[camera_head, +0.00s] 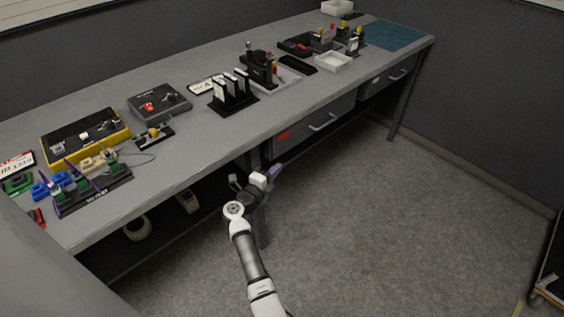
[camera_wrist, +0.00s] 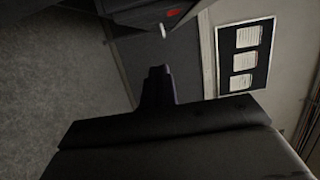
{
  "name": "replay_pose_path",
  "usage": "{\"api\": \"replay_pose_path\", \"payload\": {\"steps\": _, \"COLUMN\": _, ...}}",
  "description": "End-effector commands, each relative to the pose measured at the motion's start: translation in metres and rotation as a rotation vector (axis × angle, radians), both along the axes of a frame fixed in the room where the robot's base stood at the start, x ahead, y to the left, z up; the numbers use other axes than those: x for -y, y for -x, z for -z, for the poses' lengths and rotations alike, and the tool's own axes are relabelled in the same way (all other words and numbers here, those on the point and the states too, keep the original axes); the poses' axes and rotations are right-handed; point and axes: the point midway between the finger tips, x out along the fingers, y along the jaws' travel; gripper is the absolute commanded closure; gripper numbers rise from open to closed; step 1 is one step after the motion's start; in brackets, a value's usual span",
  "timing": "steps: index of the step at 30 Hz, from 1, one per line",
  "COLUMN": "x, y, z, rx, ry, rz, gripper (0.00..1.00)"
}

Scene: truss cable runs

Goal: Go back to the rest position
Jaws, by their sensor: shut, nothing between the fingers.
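My gripper (camera_head: 275,173) is at the end of my white and grey arm, in front of the workbench's front edge and below its top, over open floor. It is shut and holds nothing. In the wrist view the dark shut fingers (camera_wrist: 158,85) point away from the camera, with no object at them. The workbench (camera_head: 200,155) runs from the lower left to the upper right in the head view.
The bench carries a yellow-edged case (camera_head: 85,137), a grey box (camera_head: 160,103), a black slotted rack (camera_head: 232,95) and a white tray (camera_head: 333,61). Drawers (camera_head: 315,127) and a bench leg are close to my gripper. The floor (camera_head: 390,220) to the right is clear.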

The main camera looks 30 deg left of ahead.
Motion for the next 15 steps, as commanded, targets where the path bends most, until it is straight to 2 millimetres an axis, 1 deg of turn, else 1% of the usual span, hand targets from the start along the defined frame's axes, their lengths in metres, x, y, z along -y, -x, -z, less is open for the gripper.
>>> {"api": "replay_pose_path", "payload": {"steps": 1, "x": -0.001, "y": 0.005, "z": 0.001, "rx": -0.001, "ry": -0.001, "rz": 0.000, "gripper": 1.00}}
{"api": "replay_pose_path", "payload": {"steps": 3, "x": -0.001, "y": 0.010, "z": 0.000, "rx": 0.000, "ry": -0.001, "rz": 0.000, "gripper": 1.00}}
{"api": "replay_pose_path", "payload": {"steps": 10, "x": -0.001, "y": 0.013, "z": 0.000, "rx": -0.001, "ry": 0.000, "rz": 0.001, "gripper": 1.00}}
{"api": "replay_pose_path", "payload": {"steps": 11, "x": 0.000, "y": 0.011, "z": -0.003, "rx": 0.006, "ry": -0.001, "rz": -0.002, "gripper": 1.00}}
{"api": "replay_pose_path", "payload": {"steps": 13, "x": 0.001, "y": 0.004, "z": -0.018, "rx": 0.044, "ry": 0.001, "rz": -0.019, "gripper": 1.00}}
{"api": "replay_pose_path", "payload": {"steps": 14, "x": 0.002, "y": 0.000, "z": -0.028, "rx": 0.070, "ry": 0.003, "rz": -0.031, "gripper": 1.00}}
{"api": "replay_pose_path", "payload": {"steps": 15, "x": 0.003, "y": -0.007, "z": -0.046, "rx": 0.115, "ry": 0.011, "rz": -0.053, "gripper": 1.00}}
